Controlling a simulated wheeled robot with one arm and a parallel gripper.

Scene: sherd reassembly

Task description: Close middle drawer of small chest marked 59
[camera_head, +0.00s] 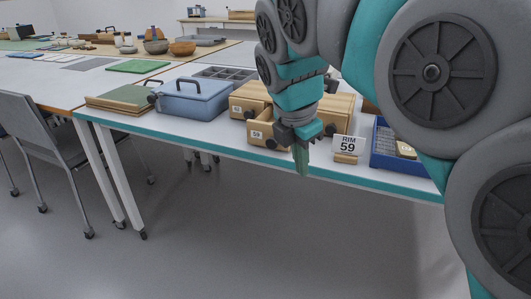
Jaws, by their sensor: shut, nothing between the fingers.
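The small wooden chest (337,107) stands near the front edge of the white table, partly hidden behind my arm. A pale wooden drawer (270,129) with a small white label and a dark round knob juts out toward the table edge. Another light wooden front (240,110) with a label and knob shows above and left of it. I cannot tell for sure which one is the middle drawer. My gripper (302,162) points down, shut and empty, in front and to the right of the jutting drawer.
A blue lidded box (193,98) stands left of the chest, with a green board (122,97) beyond it. A blue tray (383,158) holding pieces lies to the right. The floor before the table is clear; a grey chair (38,130) stands at left.

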